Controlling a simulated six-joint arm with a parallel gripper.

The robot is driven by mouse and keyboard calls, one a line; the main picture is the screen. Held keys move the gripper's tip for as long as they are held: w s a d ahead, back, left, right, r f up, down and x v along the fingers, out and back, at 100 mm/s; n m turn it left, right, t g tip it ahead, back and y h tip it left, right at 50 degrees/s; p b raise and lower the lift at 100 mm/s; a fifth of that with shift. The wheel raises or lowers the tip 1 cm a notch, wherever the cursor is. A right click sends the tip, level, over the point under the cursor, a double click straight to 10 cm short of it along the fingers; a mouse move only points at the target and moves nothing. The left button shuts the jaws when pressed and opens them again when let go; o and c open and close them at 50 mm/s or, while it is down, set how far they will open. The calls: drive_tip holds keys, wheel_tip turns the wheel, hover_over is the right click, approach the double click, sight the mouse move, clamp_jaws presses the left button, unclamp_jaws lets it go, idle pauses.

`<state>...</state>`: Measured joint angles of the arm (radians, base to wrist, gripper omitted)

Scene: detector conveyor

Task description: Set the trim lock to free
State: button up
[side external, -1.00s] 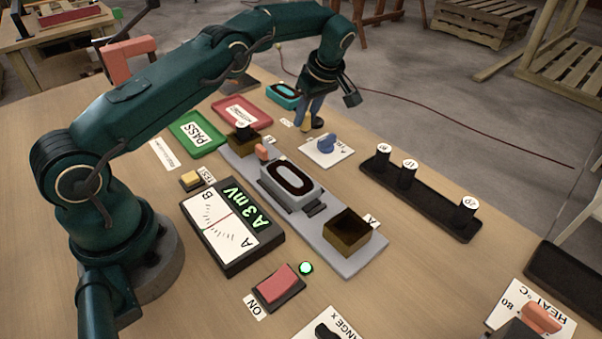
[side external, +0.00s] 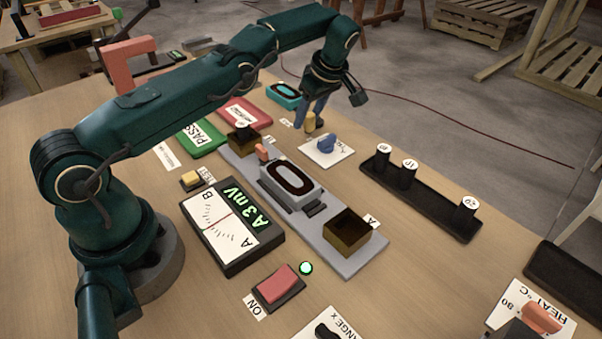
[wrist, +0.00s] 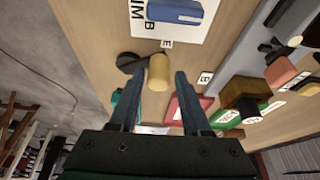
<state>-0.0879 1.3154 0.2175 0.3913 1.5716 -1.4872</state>
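A short yellow, cylinder-shaped grip (side external: 310,122) stands at the far side of the bench, beyond the white trim plate (side external: 342,157) with its blue knob (side external: 327,144). In the wrist view the yellow grip (wrist: 158,72) sits beside a dark round base (wrist: 131,62); I take it for the trim lock's lever. A small letter label (wrist: 166,44) lies near it. My gripper (wrist: 160,73) is open with a finger on either side of the grip. The left finger is close to it, and a gap shows on the right. Contact cannot be told. My gripper (side external: 313,112) partly hides the grip in the side view.
A teal box (side external: 284,94) and a red tray (side external: 245,112) lie left of my gripper. The grey fixture (side external: 353,264) with the oval-topped detector (side external: 290,182) stands nearer. A black rack (side external: 430,207) of labelled cylinders lies to the right.

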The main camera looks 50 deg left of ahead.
drive_tip(key=shift+s+a+m, duration=0.15)
drive_tip(key=shift+a+m, duration=0.25)
drive_tip(key=shift+m, duration=0.3)
